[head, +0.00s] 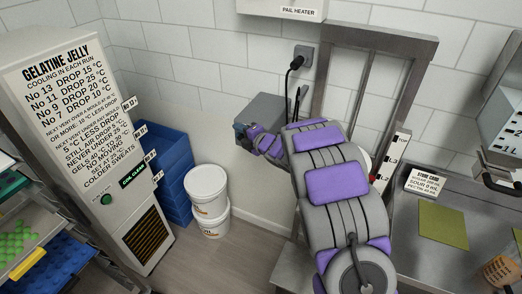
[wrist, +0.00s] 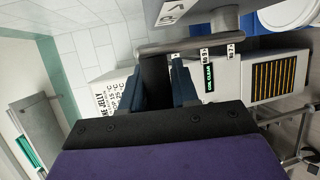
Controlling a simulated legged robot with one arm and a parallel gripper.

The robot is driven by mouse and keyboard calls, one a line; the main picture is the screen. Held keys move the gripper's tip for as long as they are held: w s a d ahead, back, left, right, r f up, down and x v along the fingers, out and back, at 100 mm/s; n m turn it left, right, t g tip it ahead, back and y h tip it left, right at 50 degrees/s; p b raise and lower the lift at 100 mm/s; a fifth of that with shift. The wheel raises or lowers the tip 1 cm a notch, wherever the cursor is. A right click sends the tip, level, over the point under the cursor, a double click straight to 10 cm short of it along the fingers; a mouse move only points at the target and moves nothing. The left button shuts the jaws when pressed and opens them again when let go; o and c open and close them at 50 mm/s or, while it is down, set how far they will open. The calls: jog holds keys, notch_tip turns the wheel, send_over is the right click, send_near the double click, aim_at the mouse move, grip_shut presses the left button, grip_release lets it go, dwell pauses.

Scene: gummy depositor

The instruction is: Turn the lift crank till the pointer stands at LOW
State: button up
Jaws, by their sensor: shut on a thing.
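My gripper (head: 241,131) is at the left end of my arm in the head view, beside a grey box on the wall side. In the wrist view its two blue fingers (wrist: 155,88) are shut on the dark upright grip of the lift crank (wrist: 154,72). A grey bar of the crank crosses above the grip. The lift scale (head: 391,160) stands right of my arm, with TOP, L3 and L2 readable downward. A small red mark (head: 374,178), seemingly the pointer, shows beside L2. The scale below is hidden by my arm, and no LOW label is visible.
A tall lettered cabinet (head: 85,130), blue crates (head: 165,160) and stacked white pails (head: 208,200) stand to the left. A grey upright frame (head: 375,43) rises behind my arm. A metal bench (head: 415,255) with a card is at right. Some floor is clear.

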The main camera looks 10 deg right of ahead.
jog(key=shift+w+a+b, duration=0.25)
jog(key=shift+w+a, duration=0.2)
jog(key=shift+a, duration=0.2)
jog(key=shift+w+a+b, duration=0.25)
jog(key=shift+w+a, duration=0.2)
jog(key=shift+a, duration=0.2)
jog(key=shift+f, duration=0.1)
jog(key=shift+w+a+f+b, duration=0.4)
jog(key=shift+a+f+b, duration=0.05)
jog(key=shift+a+f, duration=0.15)
jog(key=shift+w+a+f+b, duration=0.35)
jog(key=shift+a+f+b, duration=0.1)
jog(key=shift+a, duration=0.1)
jog(key=f, duration=0.1)
jog(key=b, duration=0.1)
jog(key=f+b, duration=0.1)
jog(key=shift+w+a+f, duration=0.35)
jog(key=shift+w+a, duration=0.05)
jog(key=f+b, duration=0.3)
jog(key=shift+w+d+f, duration=0.1)
jog(key=shift+w+d, duration=0.05)
jog(key=shift+d, duration=0.15)
